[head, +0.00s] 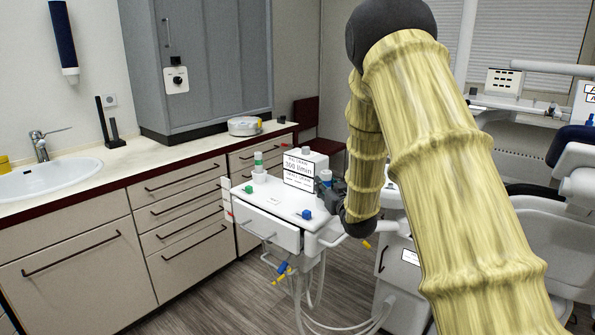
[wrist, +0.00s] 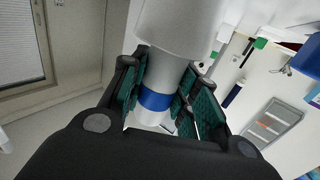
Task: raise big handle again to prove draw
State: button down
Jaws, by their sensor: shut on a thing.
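A pale cylindrical handle with a blue band (wrist: 156,100) runs between the green-padded fingers of my gripper (wrist: 165,105) in the wrist view. The fingers are shut on it from both sides. My arm hides much of the gripper and handle there. A box with a display reading about "300 l/min" (head: 299,171) stands on the unit, just left of my gripper.
A green-banded white handle (head: 258,160) stands upright on the unit's left. Hoses (head: 318,285) hang below the unit. Drawers and a counter with a sink (head: 50,178) lie left; a dental chair (head: 545,235) stands right. Open floor shows in front.

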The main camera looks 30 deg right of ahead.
jog(key=shift+f, duration=0.35)
jog(key=c, duration=1)
grip_release()
jog(key=shift+s, duration=0.15)
jog(key=s+a, duration=0.2)
jog(key=s, duration=0.9)
jog(key=shift+s, duration=0.3)
jog(key=shift+a+f, duration=0.1)
jog(key=shift+f, duration=0.05)
